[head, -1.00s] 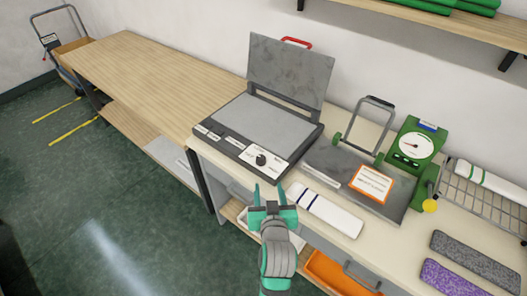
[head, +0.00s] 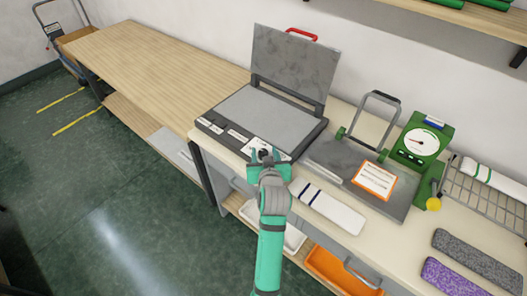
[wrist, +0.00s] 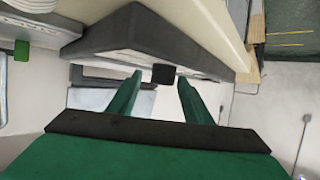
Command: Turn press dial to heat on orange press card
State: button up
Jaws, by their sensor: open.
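The press (head: 312,123) stands on the bench with its grey lid raised and a red handle on top. Its front panel has white labels and a black dial (head: 264,153), partly hidden by my gripper. In the wrist view the dial (wrist: 163,74) is a dark block between my fingers. My gripper (head: 265,156) is open at the panel, a finger on either side of the dial. I cannot tell whether they touch it, nor read the dial's setting. The orange-bordered card (head: 373,181) lies on a grey plate to the right, its text too small to read.
A white rolled cloth (head: 328,206) lies right of my gripper. A grey plate with an upright handle (head: 380,117) and a green gauge (head: 421,140) stand farther right, before a wire rack (head: 480,190). An orange bin (head: 335,268) sits below. The wooden bench at left is clear.

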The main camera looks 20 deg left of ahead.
jog(key=shift+w+a+f, duration=0.25)
jog(key=shift+w+a, duration=0.2)
jog(key=shift+w, duration=0.05)
jog(key=c, duration=1)
jog(key=shift+c, duration=0.2)
